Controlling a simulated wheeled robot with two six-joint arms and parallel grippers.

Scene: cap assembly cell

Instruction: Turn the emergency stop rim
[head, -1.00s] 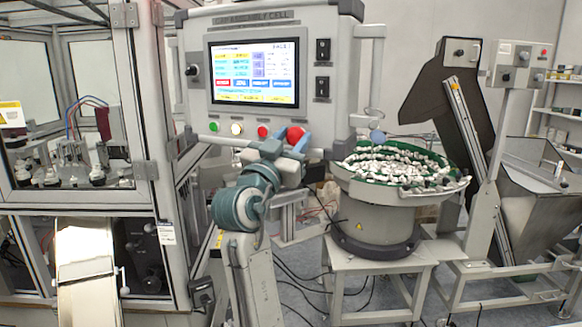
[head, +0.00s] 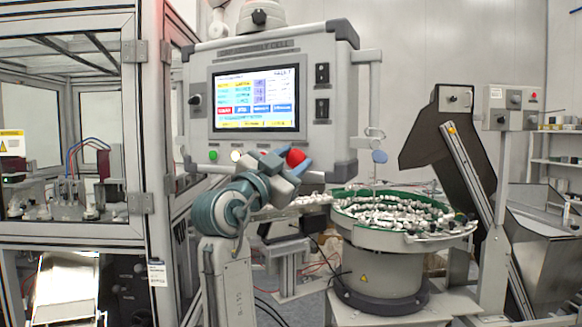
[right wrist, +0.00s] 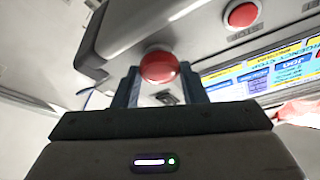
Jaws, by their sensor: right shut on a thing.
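The emergency stop (head: 295,157) is a red round button at the lower right of the grey control panel (head: 343,120). In the right wrist view the red emergency stop (right wrist: 160,67) sits between two blue-grey fingers, one on each side. My right gripper (head: 287,164) reaches it from the lower left in the head view and is shut on its rim. The right gripper also shows in the wrist view (right wrist: 160,80). The lower part of the button is partly hidden by the fingers in the head view. My left gripper is in neither view.
The panel carries a lit screen (head: 254,98), a green button (head: 213,155) and a white one (head: 237,156). Another red button (right wrist: 241,14) shows in the wrist view. A bowl feeder (head: 385,239) stands right of my arm. A glazed machine frame (head: 131,130) stands at left.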

